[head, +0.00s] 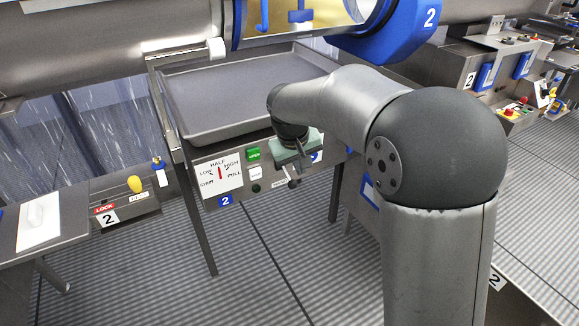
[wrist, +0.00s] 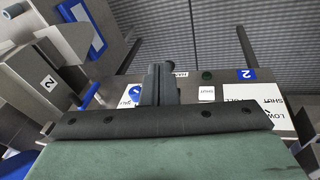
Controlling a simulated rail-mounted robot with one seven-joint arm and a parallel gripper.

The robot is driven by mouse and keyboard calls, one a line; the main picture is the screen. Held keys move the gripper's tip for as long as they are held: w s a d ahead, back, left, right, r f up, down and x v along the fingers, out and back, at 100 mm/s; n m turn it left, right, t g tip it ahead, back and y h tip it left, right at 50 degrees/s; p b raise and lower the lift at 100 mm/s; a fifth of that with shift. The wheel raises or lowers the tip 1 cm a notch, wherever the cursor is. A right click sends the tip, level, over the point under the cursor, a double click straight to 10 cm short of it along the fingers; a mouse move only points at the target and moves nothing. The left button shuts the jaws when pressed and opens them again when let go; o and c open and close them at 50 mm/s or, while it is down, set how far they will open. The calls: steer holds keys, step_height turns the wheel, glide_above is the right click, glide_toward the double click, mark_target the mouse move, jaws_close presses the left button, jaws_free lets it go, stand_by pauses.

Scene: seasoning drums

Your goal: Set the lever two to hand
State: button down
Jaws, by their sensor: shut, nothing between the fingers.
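The front panel of station two (head: 243,196) carries a dial card, buttons and a blue "2" plate. My gripper (head: 293,181) is shut and empty in front of the panel's right part. In the wrist view its shut fingers (wrist: 160,84) stand over the panel beside a blue round part (wrist: 137,91) on a white plate, which may be the lever's mount. A blue part also shows just right of my gripper in the head view (head: 316,155). A small label, partly hidden, sits by the fingertips (wrist: 181,75). The lever's handle and setting cannot be made out behind my gripper.
The dial card (head: 219,174) reads shut, low, half, high, full. A grey tray (head: 235,105) lies above. A yellow knob (head: 135,184) stands on the left console. The floor in front is clear.

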steer(key=w+a+f+n+t+b, duration=0.1)
steer(key=w+a+f, duration=0.4)
steer(key=w+a, duration=0.35)
glide_toward(288, 176)
step_height(288, 176, down, 5)
steer(key=s+a, duration=0.2)
steer(key=shift+w+d+f, duration=0.4)
steer(key=shift+d, duration=0.25)
steer(key=shift+w+d+f, duration=0.4)
steer(key=shift+w+d, duration=0.05)
steer(key=shift+d, duration=0.2)
